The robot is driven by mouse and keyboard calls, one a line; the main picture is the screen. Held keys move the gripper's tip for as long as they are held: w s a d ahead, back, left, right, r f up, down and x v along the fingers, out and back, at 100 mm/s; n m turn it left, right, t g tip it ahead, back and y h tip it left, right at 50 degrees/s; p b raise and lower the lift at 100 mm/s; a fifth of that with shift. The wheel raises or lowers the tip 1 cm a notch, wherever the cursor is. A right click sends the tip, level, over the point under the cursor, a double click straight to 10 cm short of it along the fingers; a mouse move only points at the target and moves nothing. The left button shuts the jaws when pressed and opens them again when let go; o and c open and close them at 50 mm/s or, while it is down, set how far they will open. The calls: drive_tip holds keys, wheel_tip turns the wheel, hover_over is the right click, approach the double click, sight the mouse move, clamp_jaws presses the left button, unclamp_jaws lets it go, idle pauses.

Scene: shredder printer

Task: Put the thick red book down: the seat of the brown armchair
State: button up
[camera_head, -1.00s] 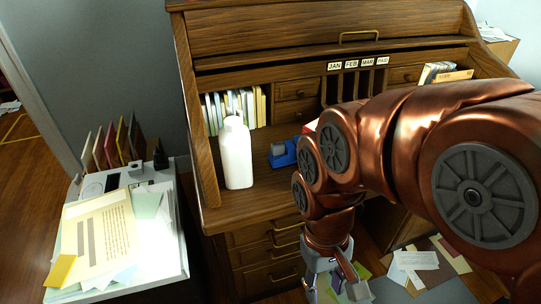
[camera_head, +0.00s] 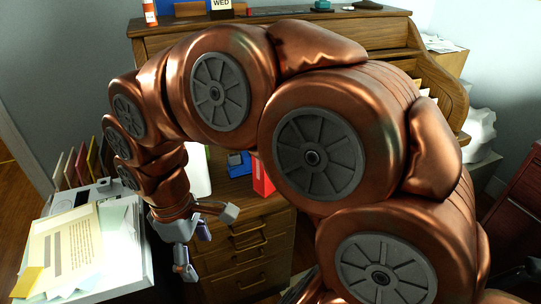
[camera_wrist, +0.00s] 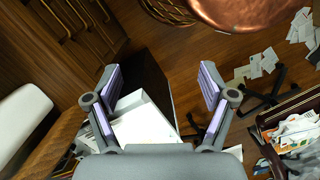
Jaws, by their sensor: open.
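My gripper (camera_head: 206,242) hangs low in front of the desk, beside the white printer-like stand. Its two fingers are spread apart and it holds nothing. In the wrist view my gripper (camera_wrist: 160,82) is also open, with a dark gap and white sheets seen beyond the fingers. A red upright object (camera_head: 262,178), perhaps the thick red book, stands on the desk, partly hidden by my arm. The gripper is left of and below it, apart from it. I cannot make out the brown armchair in any view.
The wooden roll-top desk (camera_head: 250,258) stands ahead, with a white bottle (camera_head: 197,172) and a blue tape dispenser (camera_head: 239,164) on it. Papers cover the white stand (camera_head: 135,240) at left. In the wrist view, a paper-filled bin (camera_wrist: 265,122) and scattered sheets (camera_wrist: 255,66) lie right.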

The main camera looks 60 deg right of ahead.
drive_tip(key=w+d+r+n+t+p, duration=0.1)
drive_tip(key=w+d+r+n, duration=0.4)
drive_tip(key=d, duration=0.4)
drive_tip(key=w+d+r+n+t+p, duration=0.1)
drive_tip(key=w+d+r+n+p, duration=0.15)
drive_tip(key=w+d, duration=0.5)
drive_tip(key=s+d, duration=0.1)
drive_tip(key=d, duration=0.5)
drive_tip(key=s+d+n, duration=0.1)
drive_tip(key=s+d, duration=0.1)
drive_tip(key=d, duration=0.5)
drive_tip(key=s+d+n+h+p, duration=0.1)
drive_tip(key=s+d, duration=0.1)
drive_tip(key=d, duration=0.4)
drive_tip(key=shift+s+d+r, duration=0.1)
drive_tip(key=shift+d+r, duration=0.15)
drive_tip(key=shift+d, duration=0.15)
drive_tip(key=shift+s+d+f+n, duration=0.2)
drive_tip(key=shift+d+n, duration=0.05)
drive_tip(key=shift+d+f+g, duration=0.1)
drive_tip(key=shift+f+g, duration=0.2)
drive_tip(key=shift+f, duration=0.05)
wheel_tip(320, 180, down, 6)
drive_tip(key=d, duration=0.1)
drive_tip(key=shift+f, duration=0.25)
drive_tip(key=shift+s, duration=0.1)
drive_tip(key=shift+c, duration=0.2)
